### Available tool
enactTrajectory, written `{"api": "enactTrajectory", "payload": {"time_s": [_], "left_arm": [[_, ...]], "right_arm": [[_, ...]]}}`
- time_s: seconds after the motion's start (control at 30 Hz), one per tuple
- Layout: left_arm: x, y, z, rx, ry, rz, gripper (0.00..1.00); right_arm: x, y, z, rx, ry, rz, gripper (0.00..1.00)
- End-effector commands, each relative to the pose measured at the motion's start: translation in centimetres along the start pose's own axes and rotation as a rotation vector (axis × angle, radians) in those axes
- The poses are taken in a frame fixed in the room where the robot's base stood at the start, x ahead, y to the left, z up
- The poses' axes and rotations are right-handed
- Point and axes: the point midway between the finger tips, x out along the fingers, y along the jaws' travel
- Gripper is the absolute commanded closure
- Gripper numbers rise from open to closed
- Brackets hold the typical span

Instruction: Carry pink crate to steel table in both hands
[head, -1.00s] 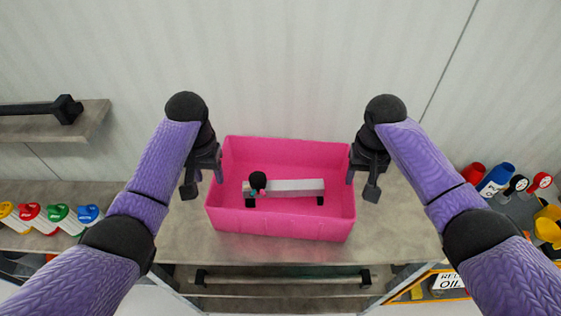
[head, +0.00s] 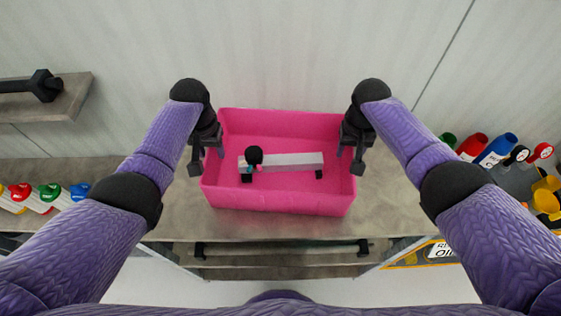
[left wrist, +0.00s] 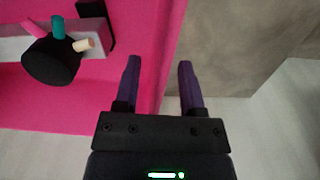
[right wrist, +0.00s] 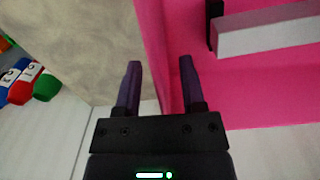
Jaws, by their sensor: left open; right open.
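The pink crate (head: 280,198) stands upright on a grey worktop (head: 400,215) against the wall. Inside it lies a pale grey bar with black ends (head: 292,162) and a round black knob with small coloured pegs (head: 254,156). My left gripper (head: 207,160) is open at the crate's left wall, and my right gripper (head: 349,160) is open at its right wall. In the left wrist view the crate's wall (left wrist: 158,60) runs between the open fingers. The right wrist view shows the opposite wall (right wrist: 152,40) between the fingers likewise. I cannot identify a separate steel table.
A shelf with a dark bar (head: 62,98) is at upper left. Several coloured-capped bottles (head: 40,197) stand at left. Red and blue containers (head: 495,150) and gauges crowd the right. A rod (head: 280,250) lies below the worktop's front edge. Worktop beside the crate is clear.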

Motion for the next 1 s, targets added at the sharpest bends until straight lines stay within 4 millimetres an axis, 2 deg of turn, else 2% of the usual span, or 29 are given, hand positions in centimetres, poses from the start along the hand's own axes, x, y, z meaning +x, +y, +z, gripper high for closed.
{"api": "enactTrajectory", "payload": {"time_s": [0.1, 0.2, 0.53, 0.57, 0.7, 0.8, 1.0], "left_arm": [[1.5, 0.0, -0.1, -0.002, -0.002, 0.001, 0.49], [2.3, 0.0, 0.0, -0.001, -0.002, 0.001, 0.49], [2.6, 0.0, 0.0, 0.0, 0.0, 0.0, 0.49], [2.6, 0.0, 0.0, 0.0, 0.0, 0.0, 0.53], [2.6, 0.0, 0.0, 0.0, 0.0, 0.0, 0.82], [2.6, 0.0, 0.0, 0.0, 0.0, 0.0, 1.0], [2.6, 0.0, 0.0, 0.0, 0.0, 0.0, 1.0]], "right_arm": [[1.5, -0.1, 0.0, 0.002, -0.003, -0.001, 0.49], [2.3, 0.0, 0.0, 0.001, -0.001, 0.0, 0.49], [2.6, 0.0, 0.0, 0.0, 0.001, 0.0, 0.49], [2.6, 0.0, 0.0, 0.0, 0.001, 0.0, 0.53], [2.6, 0.0, 0.0, 0.001, 0.001, 0.0, 0.82], [2.6, 0.0, 0.0, 0.001, 0.001, 0.0, 1.0], [2.6, 0.0, 0.0, 0.001, 0.001, 0.0, 1.0]]}}
